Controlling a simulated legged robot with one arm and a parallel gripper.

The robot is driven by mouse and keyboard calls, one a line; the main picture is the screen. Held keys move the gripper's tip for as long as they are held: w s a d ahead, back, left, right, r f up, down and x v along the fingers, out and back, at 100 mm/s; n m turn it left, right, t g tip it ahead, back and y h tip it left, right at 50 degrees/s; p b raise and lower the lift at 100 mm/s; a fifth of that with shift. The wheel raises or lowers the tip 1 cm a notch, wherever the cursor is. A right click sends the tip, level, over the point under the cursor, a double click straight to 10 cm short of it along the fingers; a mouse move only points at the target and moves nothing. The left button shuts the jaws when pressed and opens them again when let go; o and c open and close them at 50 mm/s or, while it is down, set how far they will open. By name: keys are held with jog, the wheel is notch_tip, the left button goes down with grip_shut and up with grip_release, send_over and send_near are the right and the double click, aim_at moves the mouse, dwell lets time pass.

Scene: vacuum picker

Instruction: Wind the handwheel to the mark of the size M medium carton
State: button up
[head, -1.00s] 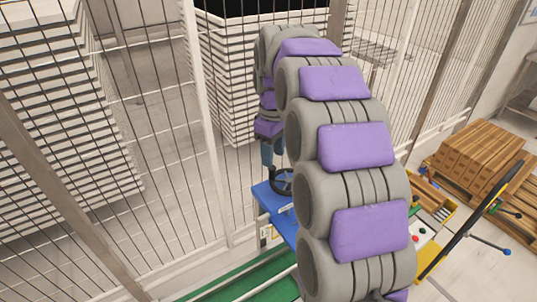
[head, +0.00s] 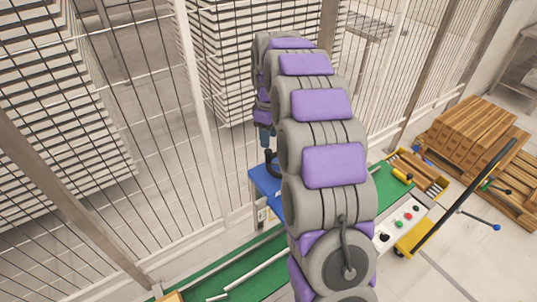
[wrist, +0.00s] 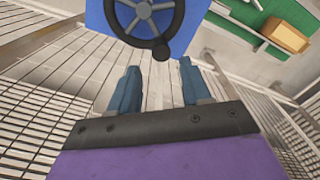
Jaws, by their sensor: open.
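The dark handwheel (wrist: 146,14) with grey spokes and a round black knob (wrist: 160,52) on its rim is mounted on a blue plate (wrist: 190,22). In the wrist view it is cut off by the top edge. My gripper (wrist: 157,82) has two blue fingers, open and empty, with the knob just beyond and between the tips, apart from them. In the head view the handwheel (head: 271,164) is partly hidden by my arm, under the gripper (head: 266,130). No size marks can be read in either view.
A green conveyor bed (head: 222,274) runs beside the blue plate. A tan box (wrist: 287,35) lies at the upper right of the wrist view. Wire fencing (head: 225,200) stands close behind. A control panel (head: 405,222) and brown stacks on pallets (head: 475,140) are at right.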

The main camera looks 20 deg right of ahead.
aim_at(269, 151)
notch_tip(269, 151, down, 8)
jog(key=shift+f+b, duration=0.1)
jog(key=shift+b, duration=0.25)
jog(key=shift+c, duration=0.4)
grip_shut()
